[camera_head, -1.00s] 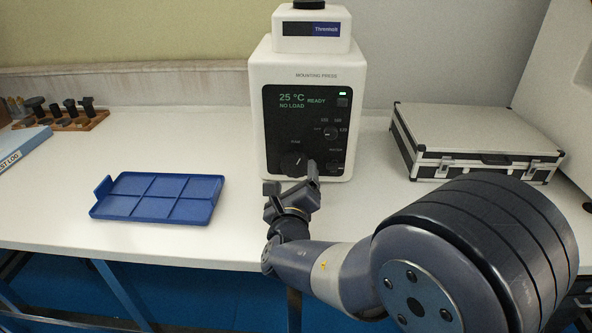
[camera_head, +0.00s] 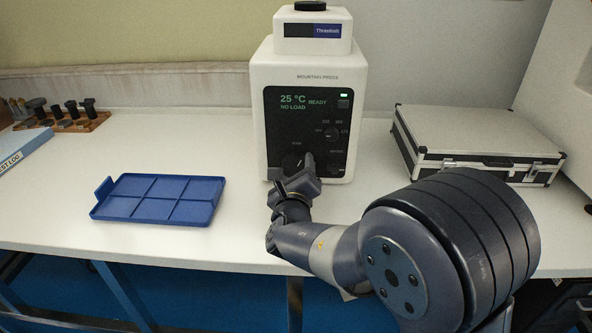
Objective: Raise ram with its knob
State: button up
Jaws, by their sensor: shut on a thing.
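The white mounting press (camera_head: 257,110) stands on the bench at the middle of the view. Its black front panel (camera_head: 283,125) shows "25 °C READY" and "NO LOAD" with a small green light. The dark ram knob (camera_head: 291,161) sits at the panel's lower left, partly hidden by my gripper. My gripper (camera_head: 298,168) reaches up to the panel from the front, with its fingers shut on the ram knob. The exact contact is small and dark in this view.
A blue divided tray (camera_head: 157,198) lies on the bench at left. A rack (camera_head: 92,121) of dark-handled pieces and a blue log book (camera_head: 24,146) are at far left. A silver and black case (camera_head: 480,135) lies at right. Bench between tray and press is clear.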

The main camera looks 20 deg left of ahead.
jog(key=c, duration=0.3)
jog(key=shift+c, duration=0.2)
